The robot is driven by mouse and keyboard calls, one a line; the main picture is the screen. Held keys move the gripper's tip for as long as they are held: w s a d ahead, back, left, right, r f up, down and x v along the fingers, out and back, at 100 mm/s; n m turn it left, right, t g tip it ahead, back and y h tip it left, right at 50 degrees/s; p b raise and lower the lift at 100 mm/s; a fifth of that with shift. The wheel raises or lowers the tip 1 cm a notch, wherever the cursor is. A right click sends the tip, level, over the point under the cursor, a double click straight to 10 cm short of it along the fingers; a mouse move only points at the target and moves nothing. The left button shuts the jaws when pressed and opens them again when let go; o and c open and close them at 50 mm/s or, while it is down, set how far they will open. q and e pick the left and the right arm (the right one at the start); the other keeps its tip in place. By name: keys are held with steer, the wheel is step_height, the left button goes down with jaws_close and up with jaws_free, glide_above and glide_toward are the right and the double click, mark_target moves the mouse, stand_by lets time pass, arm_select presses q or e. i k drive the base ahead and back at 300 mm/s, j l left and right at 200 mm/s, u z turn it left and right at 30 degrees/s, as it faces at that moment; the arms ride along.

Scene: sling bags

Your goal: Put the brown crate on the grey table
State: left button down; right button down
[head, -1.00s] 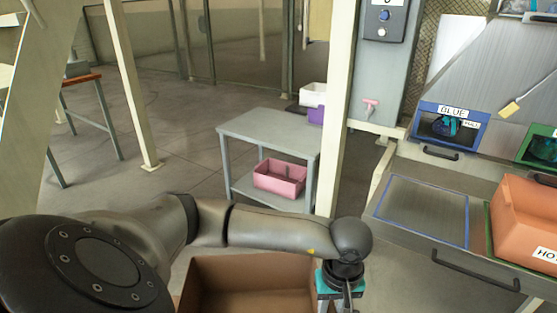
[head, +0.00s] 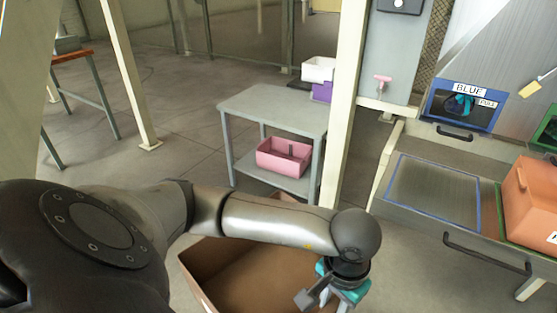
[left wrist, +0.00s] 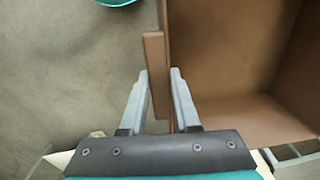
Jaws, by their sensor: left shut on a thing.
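The brown crate (head: 238,275) is at the bottom middle of the head view, in front of my body, and looks empty. My left gripper (head: 325,290) is at its right side. In the left wrist view the two fingers (left wrist: 159,95) are shut on the crate's upright edge piece, and the crate's inside (left wrist: 225,60) lies to the right. The grey table (head: 268,108) stands farther ahead with a bare top. A pink crate (head: 284,158) sits on its lower shelf. My right gripper is not in view.
A pale post (head: 346,100) stands close to the table's right side. White and purple bins (head: 318,70) stand behind the table. At right are a bench with a blue-outlined area (head: 435,190) and an orange bin (head: 535,200). Open floor lies left of the table.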

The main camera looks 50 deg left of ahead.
mark_target(284, 103)
steer(key=i+j, duration=0.15)
steer(key=j, duration=0.45)
steer(key=i+j+u, duration=0.1)
steer(key=j, duration=0.45)
steer(key=i+j+u, duration=0.1)
steer(key=j, duration=0.45)
steer(key=i+j, duration=0.3)
steer(key=j, duration=0.25)
steer(key=i+j+u, duration=0.1)
steer(key=j, duration=0.45)
steer(key=i+j, duration=0.3)
steer(key=j, duration=0.25)
steer(key=i+j+u, duration=0.15)
steer(key=j, duration=0.4)
steer(key=i+j, duration=0.3)
steer(key=j, duration=0.2)
